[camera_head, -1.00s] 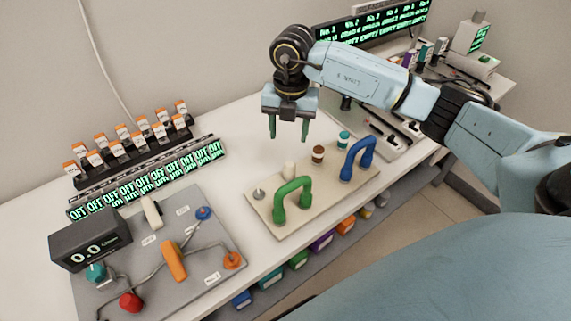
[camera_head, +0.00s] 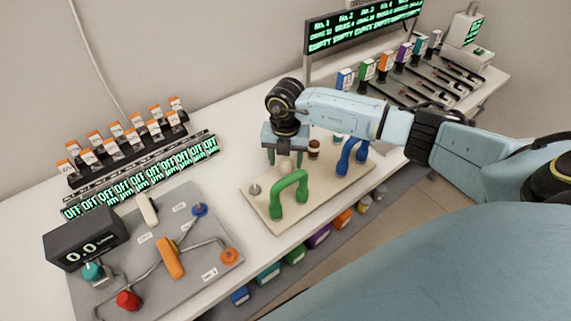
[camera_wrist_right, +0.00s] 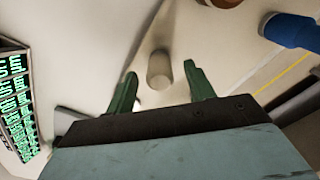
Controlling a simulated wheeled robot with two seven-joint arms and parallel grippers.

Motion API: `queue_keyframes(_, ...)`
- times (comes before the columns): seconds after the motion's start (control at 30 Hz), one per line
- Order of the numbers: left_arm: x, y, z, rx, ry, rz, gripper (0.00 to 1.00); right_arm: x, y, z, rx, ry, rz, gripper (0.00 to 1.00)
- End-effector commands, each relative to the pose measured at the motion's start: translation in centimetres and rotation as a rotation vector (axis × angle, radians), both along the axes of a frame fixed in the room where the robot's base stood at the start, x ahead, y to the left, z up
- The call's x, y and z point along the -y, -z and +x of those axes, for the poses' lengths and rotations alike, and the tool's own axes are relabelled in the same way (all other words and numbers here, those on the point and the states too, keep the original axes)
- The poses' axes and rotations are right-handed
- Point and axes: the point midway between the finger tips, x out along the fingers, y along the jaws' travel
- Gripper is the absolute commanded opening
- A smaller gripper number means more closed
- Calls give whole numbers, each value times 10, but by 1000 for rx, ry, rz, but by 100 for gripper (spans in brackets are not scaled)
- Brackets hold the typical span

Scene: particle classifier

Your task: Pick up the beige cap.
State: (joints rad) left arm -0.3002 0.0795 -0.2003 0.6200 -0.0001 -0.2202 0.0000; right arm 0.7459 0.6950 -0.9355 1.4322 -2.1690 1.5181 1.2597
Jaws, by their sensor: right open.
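The beige cap (camera_wrist_right: 159,70) stands on the beige board (camera_head: 330,200). In the right wrist view it lies between and a little beyond the green fingertips of my right gripper (camera_wrist_right: 160,85). In the head view the cap (camera_head: 285,163) shows partly, just below the palm and between the fingers of my right gripper (camera_head: 285,160). The gripper points down over the board and is open, with space on both sides of the cap. Whether a finger touches the cap cannot be told. My left gripper is not in view.
On the board, a green handle (camera_head: 289,192) stands in front of the gripper, and a blue handle (camera_head: 354,155) stands to the right. A brown cap (camera_head: 314,149) is close to the right finger. A metal peg (camera_head: 255,189) is at left. A panel with valves (camera_head: 205,255) lies at front left.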

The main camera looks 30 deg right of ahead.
Motion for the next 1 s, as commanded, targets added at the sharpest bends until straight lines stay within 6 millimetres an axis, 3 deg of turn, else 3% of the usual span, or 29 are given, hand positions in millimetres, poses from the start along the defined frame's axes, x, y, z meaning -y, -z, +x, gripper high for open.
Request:
queue_keyframes(0.27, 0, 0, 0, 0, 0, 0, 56, 0, 5, 0, 1, -1, 1, 54)
queue_keyframes(0.6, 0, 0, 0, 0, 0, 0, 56, 0, 5, 0, 1, 0, 1, 12)
queue_keyframes(0.87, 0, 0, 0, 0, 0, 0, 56, 0, 2, 1, 2, 0, 1, 11)
queue_keyframes(1.0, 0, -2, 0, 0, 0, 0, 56, 0, -16, 2, 6, -1, 2, 11)
